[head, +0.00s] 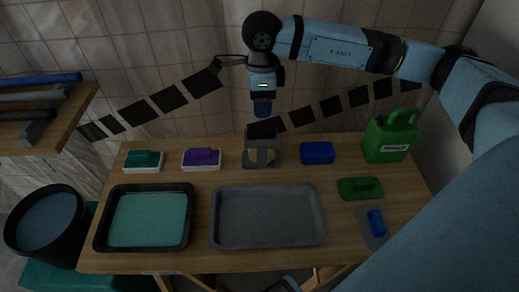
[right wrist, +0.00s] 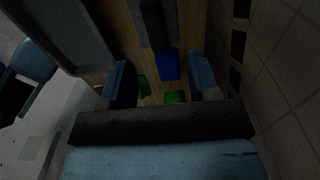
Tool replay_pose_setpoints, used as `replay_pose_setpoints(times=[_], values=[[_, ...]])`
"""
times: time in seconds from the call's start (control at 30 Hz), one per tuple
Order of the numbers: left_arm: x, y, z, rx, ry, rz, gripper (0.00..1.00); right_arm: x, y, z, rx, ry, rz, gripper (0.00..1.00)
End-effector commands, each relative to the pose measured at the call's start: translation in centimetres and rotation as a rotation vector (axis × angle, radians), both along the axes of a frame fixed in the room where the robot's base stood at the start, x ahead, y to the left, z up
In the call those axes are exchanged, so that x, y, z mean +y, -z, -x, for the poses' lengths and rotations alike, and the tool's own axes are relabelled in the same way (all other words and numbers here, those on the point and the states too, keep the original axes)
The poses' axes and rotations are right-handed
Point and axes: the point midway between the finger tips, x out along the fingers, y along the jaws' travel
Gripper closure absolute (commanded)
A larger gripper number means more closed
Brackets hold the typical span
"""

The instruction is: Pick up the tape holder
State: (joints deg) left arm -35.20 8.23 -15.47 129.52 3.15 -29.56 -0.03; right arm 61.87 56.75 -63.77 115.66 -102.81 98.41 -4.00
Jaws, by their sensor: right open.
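The tape holder (head: 263,154) is a grey block with a tan roll in it. It stands at the back middle of the wooden table, and in the right wrist view it seems to be the dark shape (right wrist: 153,28) at the top. My right gripper (head: 262,112) hangs pointing down just above and behind the tape holder, apart from it as far as I can tell. Its two fingers (right wrist: 162,82) are spread with nothing between them. The gripper partly overlaps the view of the holder's top.
A blue block (head: 318,152) stands right of the holder, a purple-topped sponge (head: 202,158) left. A green jug (head: 391,136) stands at the back right. An empty grey tray (head: 268,240) and a teal-filled tray (head: 147,244) lie in front. A tiled wall (head: 205,65) is behind the table.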

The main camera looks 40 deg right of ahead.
Motion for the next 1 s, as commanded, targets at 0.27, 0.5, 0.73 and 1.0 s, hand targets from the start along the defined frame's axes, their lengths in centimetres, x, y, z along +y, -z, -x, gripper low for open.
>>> replay_pose_setpoints(times=[0.27,0.5,0.73,1.0], values=[[-0.5,-0.7,-0.5,-0.041,0.005,0.022,0.57,0.0,3.2,0.1,0.0,0.0,-0.001,0.45],[-0.8,-1.0,-0.7,-0.069,0.007,0.041,0.57,0.2,5.4,0.4,0.003,-0.001,-0.002,0.45],[-1.8,-2.9,-1.5,-0.151,0.023,0.084,0.57,0.4,8.4,0.6,0.001,0.0,-0.003,0.45],[-1.7,-3.4,-1.7,-0.164,0.028,0.081,0.57,0.4,8.4,0.6,0.001,0.0,-0.003,0.56]])
